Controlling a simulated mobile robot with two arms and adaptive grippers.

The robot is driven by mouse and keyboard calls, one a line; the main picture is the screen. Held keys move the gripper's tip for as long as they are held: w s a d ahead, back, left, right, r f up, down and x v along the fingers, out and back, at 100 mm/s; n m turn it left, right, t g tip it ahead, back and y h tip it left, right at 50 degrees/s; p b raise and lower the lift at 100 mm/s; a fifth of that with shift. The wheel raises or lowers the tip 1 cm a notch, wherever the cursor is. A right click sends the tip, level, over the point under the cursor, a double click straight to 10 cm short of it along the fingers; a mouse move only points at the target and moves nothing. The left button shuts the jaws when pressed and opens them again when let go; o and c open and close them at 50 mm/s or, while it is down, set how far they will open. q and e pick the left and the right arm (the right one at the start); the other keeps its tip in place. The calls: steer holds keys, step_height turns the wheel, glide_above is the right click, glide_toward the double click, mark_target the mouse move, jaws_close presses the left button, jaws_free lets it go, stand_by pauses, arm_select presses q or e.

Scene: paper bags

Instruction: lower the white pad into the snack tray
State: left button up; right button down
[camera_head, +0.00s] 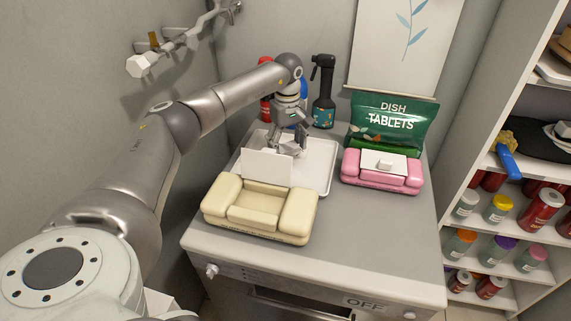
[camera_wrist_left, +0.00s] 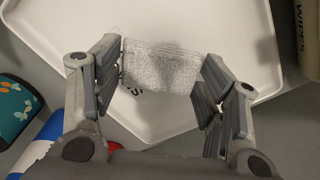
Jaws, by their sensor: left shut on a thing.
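The white snack tray (camera_head: 320,165) lies on the grey worktop, behind the cream wipes pack. It also fills much of the left wrist view (camera_wrist_left: 215,22), where part of its dark lettering shows. My left gripper (camera_head: 290,150) is low over the tray, fingers pointing down. In the left wrist view its fingers (camera_wrist_left: 160,85) are at the two sides of the white pad (camera_wrist_left: 158,66), shut on it. The pad has a textured surface and covers part of the lettering. Whether it touches the tray floor is unclear. My right gripper is not in view.
The cream wipes pack (camera_head: 255,220) stands in front with its white lid (camera_head: 267,167) raised near my gripper. A pink pack (camera_head: 402,184) and green dish tablets bag (camera_head: 391,122) stand right. A dark spray bottle (camera_head: 323,95) is behind. The worktop's front right is clear.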

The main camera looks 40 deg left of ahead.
arm_select(q)
steer(key=shift+f+b, duration=0.85)
steer(key=shift+f, duration=0.8)
stand_by(0.4)
steer(key=o, duration=1)
steer(key=shift+r, duration=0.25)
step_height(320, 180, up, 12)
steer(key=shift+f, duration=0.2)
